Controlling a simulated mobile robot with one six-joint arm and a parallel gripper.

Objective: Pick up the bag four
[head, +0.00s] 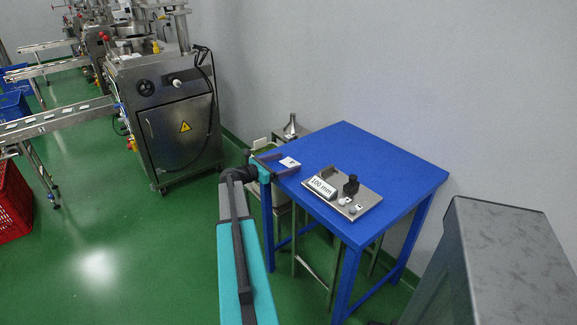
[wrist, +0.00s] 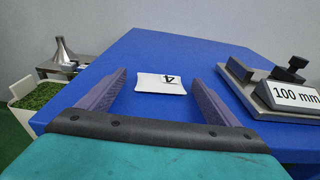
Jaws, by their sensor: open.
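Bag four is a small white packet (wrist: 161,84) marked with a 4, which appears upside down in the wrist view. It lies flat on the blue table (wrist: 200,52). In the head view the bag (head: 289,163) is near the table's left corner. My gripper (wrist: 158,88) is open, with one dark finger on each side of the bag in the wrist view. There is a gap between each finger and the bag. In the head view my gripper (head: 281,164) is over the table's left corner. I cannot tell its exact height above the tabletop.
A metal fixture (head: 342,191) labelled 100 mm stands right of the bag on the table. A metal funnel (wrist: 65,53) and a bin of green leaves (wrist: 37,95) are left of the table. A grey cabinet (head: 510,265) stands at the right. The tabletop behind the bag is clear.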

